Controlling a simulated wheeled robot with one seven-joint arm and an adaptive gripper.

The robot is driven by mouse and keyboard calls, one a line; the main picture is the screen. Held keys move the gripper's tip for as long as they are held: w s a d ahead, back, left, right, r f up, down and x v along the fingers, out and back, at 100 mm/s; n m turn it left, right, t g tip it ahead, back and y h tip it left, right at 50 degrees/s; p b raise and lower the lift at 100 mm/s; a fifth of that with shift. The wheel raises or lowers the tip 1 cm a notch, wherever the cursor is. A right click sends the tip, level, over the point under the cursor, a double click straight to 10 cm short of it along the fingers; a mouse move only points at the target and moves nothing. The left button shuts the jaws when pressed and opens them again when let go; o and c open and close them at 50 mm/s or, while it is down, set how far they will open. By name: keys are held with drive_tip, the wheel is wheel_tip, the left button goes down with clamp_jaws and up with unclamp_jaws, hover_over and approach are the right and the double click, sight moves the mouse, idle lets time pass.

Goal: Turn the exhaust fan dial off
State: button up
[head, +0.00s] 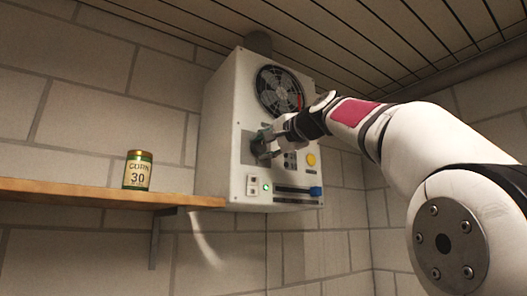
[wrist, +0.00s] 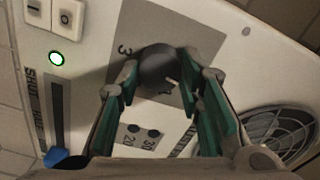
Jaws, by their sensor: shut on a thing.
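The exhaust fan dial (wrist: 157,62) is a dark round knob on a grey plate with numbers, a 3 and what looks like a 1 among them. A short pale mark shows on the knob near the 1. My gripper (wrist: 160,76) is shut on the dial, one green-padded finger on each side. In the head view my gripper (head: 267,147) is against the front of the white control box (head: 222,140), below the fan (head: 279,91), and mostly hides the dial. The fan (wrist: 272,132) also shows in the wrist view.
A green light (head: 266,187), white switches (head: 252,185), a blue slider (head: 316,191) and a yellow button (head: 311,159) are on the box near my gripper. A corn can (head: 138,170) stands on a wooden shelf (head: 80,192) to the left.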

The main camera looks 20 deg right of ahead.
drive_tip(key=shift+f+n, duration=0.1)
drive_tip(key=shift+n, duration=0.8)
drive_tip(key=o, duration=1.2)
drive_tip(key=shift+c, duration=0.2)
drive_tip(key=v, duration=1.2)
